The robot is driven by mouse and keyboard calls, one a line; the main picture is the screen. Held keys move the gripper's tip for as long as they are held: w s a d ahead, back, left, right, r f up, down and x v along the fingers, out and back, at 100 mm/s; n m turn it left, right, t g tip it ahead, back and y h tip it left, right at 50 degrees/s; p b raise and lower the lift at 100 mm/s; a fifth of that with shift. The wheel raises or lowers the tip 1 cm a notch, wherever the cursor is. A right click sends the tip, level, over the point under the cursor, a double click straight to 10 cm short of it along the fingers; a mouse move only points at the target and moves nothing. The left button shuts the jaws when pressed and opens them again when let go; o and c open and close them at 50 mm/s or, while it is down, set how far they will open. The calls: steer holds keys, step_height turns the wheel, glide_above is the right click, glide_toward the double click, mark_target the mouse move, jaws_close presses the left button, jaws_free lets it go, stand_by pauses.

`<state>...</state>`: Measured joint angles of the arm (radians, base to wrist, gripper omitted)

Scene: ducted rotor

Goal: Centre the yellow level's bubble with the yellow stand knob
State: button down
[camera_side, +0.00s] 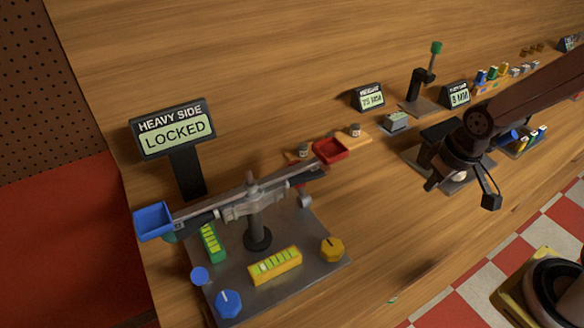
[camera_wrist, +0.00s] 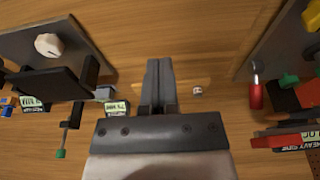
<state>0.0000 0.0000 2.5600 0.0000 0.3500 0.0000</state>
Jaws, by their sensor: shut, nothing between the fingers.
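The yellow level (camera_side: 275,264) lies on the front of the balance's grey base plate (camera_side: 315,270) in the side view. Its window is pale green with dark marks; the bubble is too small to make out. The yellow stand knob (camera_side: 332,249) sits at the plate's right corner, to the right of the level. My gripper (camera_wrist: 158,82) is shut and empty in the wrist view, above bare wood. In the side view my wrist is well to the right of the balance, apart from the knob, and my fingertips are hard to make out.
The balance beam carries a blue pan (camera_side: 153,221) and a red pan (camera_side: 331,150) above the plate. A green level (camera_side: 211,243) and blue knob (camera_side: 228,303) share the plate. A sign (camera_side: 173,132) reads HEAVY SIDE LOCKED. Bare wood lies right of the plate.

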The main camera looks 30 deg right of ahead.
steer(key=c, duration=0.8)
jaws_free()
steer(key=shift+c, duration=0.2)
steer(key=o, duration=0.4)
steer(key=shift+w+a, duration=0.15)
steer(key=shift+a, duration=0.1)
steer(key=o, duration=0.3)
steer(key=shift+w+a+n, duration=0.15)
steer(key=shift+a+n, duration=0.2)
steer(key=shift+n, duration=0.25)
steer(key=shift+o, duration=0.6)
steer(key=w+a+n+g, duration=0.1)
steer(key=w+a+n, duration=0.1)
steer(key=a+n, duration=0.6)
steer(key=shift+w+a+r+n, duration=0.25)
steer(key=shift+w+a+n, duration=0.15)
steer(key=shift+a, duration=0.7)
steer(key=n+g, duration=0.2)
steer(key=n, duration=0.6)
glide_above(332, 247)
steer(key=shift+f, duration=0.1)
steer(key=shift+f, duration=3.75)
